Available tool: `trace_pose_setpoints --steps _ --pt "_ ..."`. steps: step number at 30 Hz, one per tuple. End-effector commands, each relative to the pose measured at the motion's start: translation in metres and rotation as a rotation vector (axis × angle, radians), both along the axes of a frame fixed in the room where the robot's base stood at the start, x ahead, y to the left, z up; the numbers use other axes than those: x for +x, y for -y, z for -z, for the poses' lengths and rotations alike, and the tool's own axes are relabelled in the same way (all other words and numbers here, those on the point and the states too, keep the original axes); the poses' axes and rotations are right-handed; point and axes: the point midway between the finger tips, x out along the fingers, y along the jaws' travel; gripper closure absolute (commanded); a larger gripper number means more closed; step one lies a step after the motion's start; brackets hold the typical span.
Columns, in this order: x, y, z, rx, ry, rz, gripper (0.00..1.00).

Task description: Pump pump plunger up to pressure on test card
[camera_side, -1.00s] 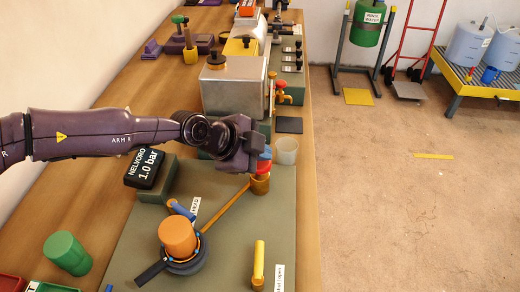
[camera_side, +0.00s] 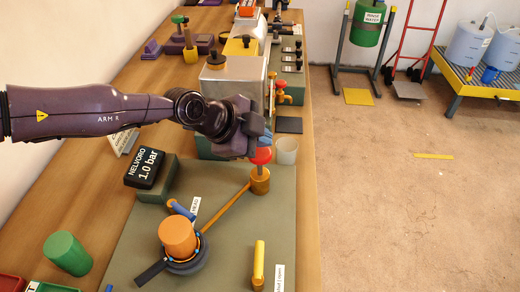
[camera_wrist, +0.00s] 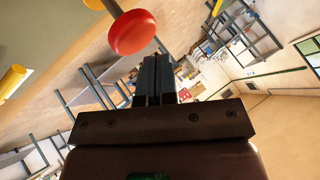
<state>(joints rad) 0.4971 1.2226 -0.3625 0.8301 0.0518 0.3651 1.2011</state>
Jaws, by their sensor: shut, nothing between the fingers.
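The pump has a brass-coloured body (camera_side: 260,182) on the green board, with a red plunger knob (camera_side: 261,156) on a thin stem above it. The stem shows between knob and body, so the plunger stands raised. My gripper (camera_side: 258,143) is shut and empty, just above and against or very near the knob; contact cannot be told. In the wrist view the red knob (camera_wrist: 132,32) lies beside the closed fingertips (camera_wrist: 157,60), not between them. The gauge (camera_side: 148,167) reads 1.0 bar. A white card (camera_side: 126,138) stands behind my arm, its text unreadable.
An orange cylinder (camera_side: 178,238) in a dark clamp and a yellow handle (camera_side: 259,262) are on the board (camera_side: 225,255). A translucent cup (camera_side: 286,150) stands just right of the pump. A metal box (camera_side: 235,88) stands behind. A green cylinder (camera_side: 67,254) is at front left.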

Motion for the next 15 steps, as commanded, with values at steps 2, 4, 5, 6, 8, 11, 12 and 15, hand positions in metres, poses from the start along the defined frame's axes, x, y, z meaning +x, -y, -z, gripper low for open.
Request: trace_pose_setpoints --steps 2,4,5,6,8,11,12,15 --pt "0.0 0.0 0.0 0.0 0.0 0.0 1.0" --pt "0.0 0.0 0.0 -0.001 0.001 0.0 1.0" --pt "0.0 0.0 -0.001 -0.001 0.001 0.0 1.0" --pt "0.0 0.0 -0.001 -0.001 0.001 0.0 1.0" --pt "0.0 0.0 -0.004 -0.001 0.002 -0.001 1.0" --pt "0.001 0.001 -0.011 -0.003 0.002 -0.001 1.0" --pt "0.0 0.001 -0.014 -0.003 0.002 -0.001 1.0" --pt "0.0 0.0 -0.025 -0.003 0.002 -0.001 1.0"
